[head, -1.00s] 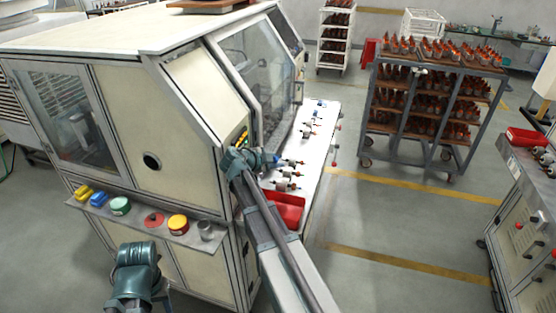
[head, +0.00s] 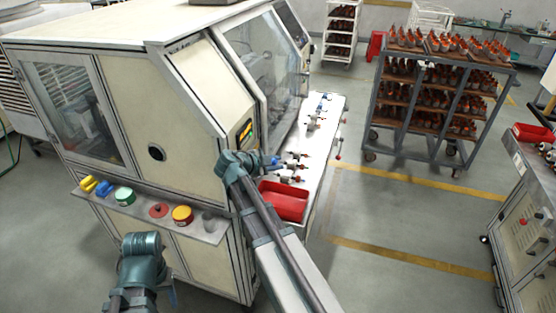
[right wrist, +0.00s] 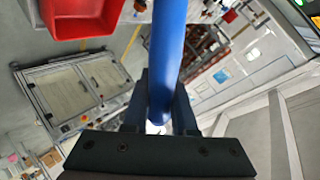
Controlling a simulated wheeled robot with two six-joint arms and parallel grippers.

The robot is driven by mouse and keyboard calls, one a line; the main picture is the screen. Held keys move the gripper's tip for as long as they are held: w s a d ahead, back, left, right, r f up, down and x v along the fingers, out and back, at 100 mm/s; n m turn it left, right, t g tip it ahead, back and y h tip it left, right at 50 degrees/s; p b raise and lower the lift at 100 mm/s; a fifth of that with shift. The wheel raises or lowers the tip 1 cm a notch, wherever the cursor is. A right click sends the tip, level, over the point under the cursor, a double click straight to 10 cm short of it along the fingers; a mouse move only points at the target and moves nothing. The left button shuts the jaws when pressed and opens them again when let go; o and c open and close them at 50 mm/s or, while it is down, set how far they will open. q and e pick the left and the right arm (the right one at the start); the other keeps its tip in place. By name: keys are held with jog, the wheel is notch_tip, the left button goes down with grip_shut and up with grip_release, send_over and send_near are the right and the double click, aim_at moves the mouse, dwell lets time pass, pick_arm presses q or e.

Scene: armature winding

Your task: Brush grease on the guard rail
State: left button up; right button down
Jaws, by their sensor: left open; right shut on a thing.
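My right gripper (head: 262,163) is beside the machine's control panel, above the front shelf. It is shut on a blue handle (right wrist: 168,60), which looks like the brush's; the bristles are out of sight. Green (head: 125,197), red (head: 158,211) and yellow (head: 182,215) round tins stand on that shelf; I cannot tell which holds grease. I cannot make out the guard rail for certain.
A red bin (head: 284,203) and several armatures sit on the white front shelf (head: 318,140) of the cream machine (head: 190,100). A rack of armatures (head: 440,90) stands behind on the right. A grey cabinet (head: 525,210) is at the right edge. The floor between is clear.

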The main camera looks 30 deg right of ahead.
jog(key=shift+s+a, duration=0.1)
jog(key=shift+a, duration=0.05)
jog(key=shift+s+a, duration=1)
jog(key=shift+a, duration=0.15)
jog(key=s+d, duration=0.4)
jog(key=shift+s, duration=0.3)
jog(key=shift+s+d, duration=0.95)
jog(key=shift+s, duration=0.15)
